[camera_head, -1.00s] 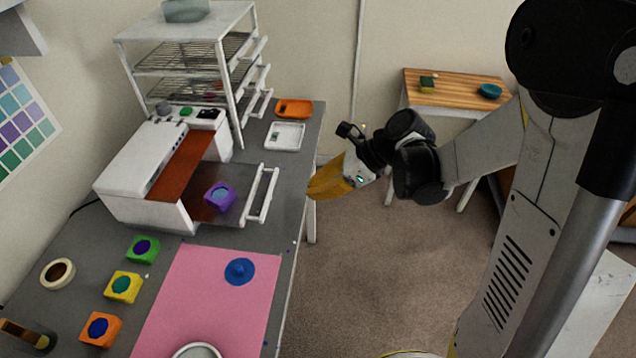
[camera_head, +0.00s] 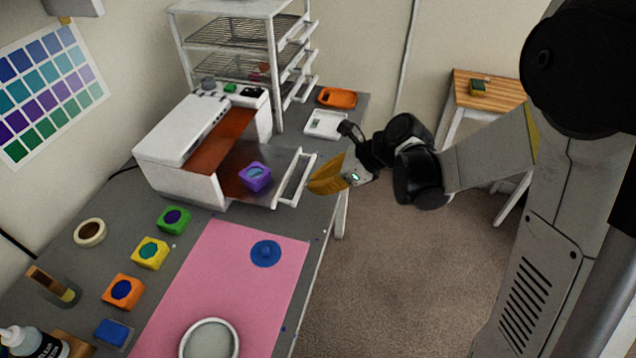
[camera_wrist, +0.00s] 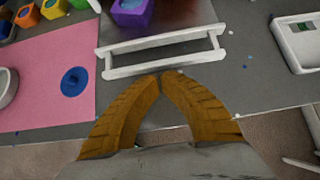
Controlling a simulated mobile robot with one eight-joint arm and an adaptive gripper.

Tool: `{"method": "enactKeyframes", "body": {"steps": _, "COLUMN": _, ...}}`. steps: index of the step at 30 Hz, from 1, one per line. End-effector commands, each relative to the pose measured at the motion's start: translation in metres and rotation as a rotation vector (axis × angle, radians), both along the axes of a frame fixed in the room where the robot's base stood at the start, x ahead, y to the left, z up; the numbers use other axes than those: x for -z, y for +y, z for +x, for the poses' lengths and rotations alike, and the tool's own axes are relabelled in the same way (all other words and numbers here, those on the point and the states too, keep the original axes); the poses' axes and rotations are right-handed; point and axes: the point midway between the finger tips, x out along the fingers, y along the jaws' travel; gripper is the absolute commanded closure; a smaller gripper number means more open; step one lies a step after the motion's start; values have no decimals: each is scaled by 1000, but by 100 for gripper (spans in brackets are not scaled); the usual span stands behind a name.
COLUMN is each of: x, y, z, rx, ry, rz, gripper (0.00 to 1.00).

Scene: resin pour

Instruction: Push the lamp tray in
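The lamp is a white box (camera_head: 183,128) with an orange-brown window on the grey bench. Its dark tray (camera_head: 232,188) is pulled out toward the bench's front edge, with a white bar handle (camera_head: 297,180). A purple mould (camera_head: 256,176) with a blue centre sits on the tray. My gripper (camera_head: 311,188) has yellow-brown fingers and is just in front of the handle. In the wrist view, the fingertips (camera_wrist: 160,76) meet with nothing between them, right by the handle's outer bar (camera_wrist: 165,66). I cannot tell whether they touch it.
A white rack (camera_head: 279,75) with wire shelves stands behind the lamp. A white dish (camera_head: 326,123) and an orange tray (camera_head: 338,97) lie to the right. A pink mat (camera_head: 215,270) and several coloured moulds are in front. A wooden table (camera_head: 500,92) stands at the back right.

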Motion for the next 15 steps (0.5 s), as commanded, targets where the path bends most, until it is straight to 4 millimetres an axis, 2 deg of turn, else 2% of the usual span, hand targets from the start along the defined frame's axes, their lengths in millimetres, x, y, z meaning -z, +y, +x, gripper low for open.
{"method": "enactKeyframes", "body": {"steps": 5, "x": 1, "y": 25, "z": 9, "rx": -5, "ry": -1, "rz": 0, "gripper": 100}}
{"method": "enactKeyframes", "body": {"steps": 9, "x": 1, "y": 64, "z": 22, "rx": -7, "ry": 0, "rz": 0, "gripper": 100}}
{"method": "enactKeyframes", "body": {"steps": 15, "x": 0, "y": 106, "z": 38, "rx": -4, "ry": 0, "rz": 0, "gripper": 100}}
